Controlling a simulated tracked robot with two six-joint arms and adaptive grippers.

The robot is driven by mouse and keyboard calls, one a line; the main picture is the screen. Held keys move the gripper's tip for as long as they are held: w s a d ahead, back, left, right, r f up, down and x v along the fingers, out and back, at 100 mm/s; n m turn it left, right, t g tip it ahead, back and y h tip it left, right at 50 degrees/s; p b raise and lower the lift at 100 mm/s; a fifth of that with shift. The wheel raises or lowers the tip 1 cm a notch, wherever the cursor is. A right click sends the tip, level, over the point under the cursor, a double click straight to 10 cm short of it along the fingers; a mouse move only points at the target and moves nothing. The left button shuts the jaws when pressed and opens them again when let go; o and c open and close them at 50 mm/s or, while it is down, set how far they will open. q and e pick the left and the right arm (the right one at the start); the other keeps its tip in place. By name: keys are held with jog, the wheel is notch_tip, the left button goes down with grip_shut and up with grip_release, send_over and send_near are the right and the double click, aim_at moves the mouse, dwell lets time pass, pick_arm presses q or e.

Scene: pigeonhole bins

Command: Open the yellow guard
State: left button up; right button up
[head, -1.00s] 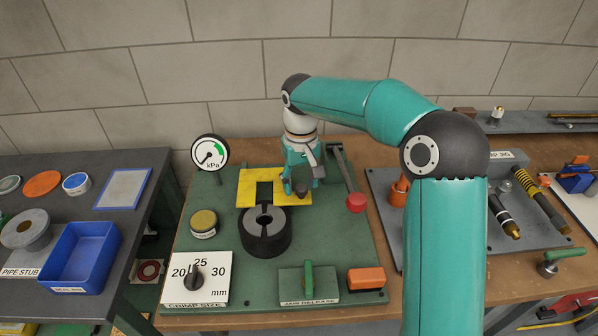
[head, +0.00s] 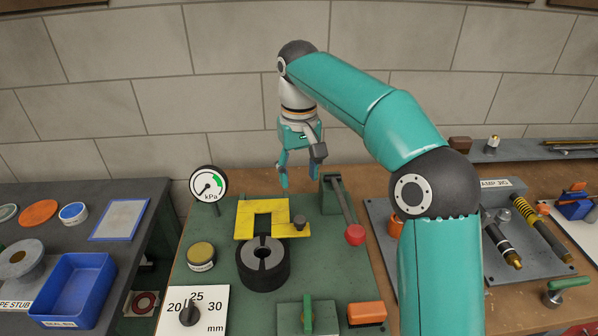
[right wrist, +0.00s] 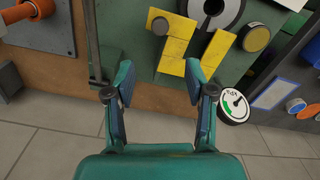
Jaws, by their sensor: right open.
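The yellow guard (head: 245,222) is a flat notched plate lying just behind the black ring-shaped crimp head (head: 263,264) on the green board. A dark knob (head: 300,223) stands on its right end. The guard (right wrist: 178,47) and its knob (right wrist: 160,25) also show in the right wrist view. My right gripper (head: 300,170) is open and empty, above and behind the guard, apart from it. Its two fingers (right wrist: 160,78) show spread in the right wrist view, with nothing between them. My left gripper is not in view.
A pressure gauge (head: 208,184) stands left of the guard. A lever with a red knob (head: 355,235) is to its right. A crimp size dial (head: 190,311), a green jaw release handle (head: 308,314) and an orange block (head: 366,313) sit in front. A wall is behind.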

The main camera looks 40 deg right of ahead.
aim_at(298, 220)
notch_tip(298, 220, up, 4)
jog(key=m+p, duration=0.1)
jog(key=m, duration=1.3)
jog(key=f, duration=0.5)
jog(key=f+b, duration=0.1)
jog(key=f, duration=1)
jog(key=shift+s+a+b, duration=0.3)
jog(key=shift+s, duration=0.05)
grip_shut()
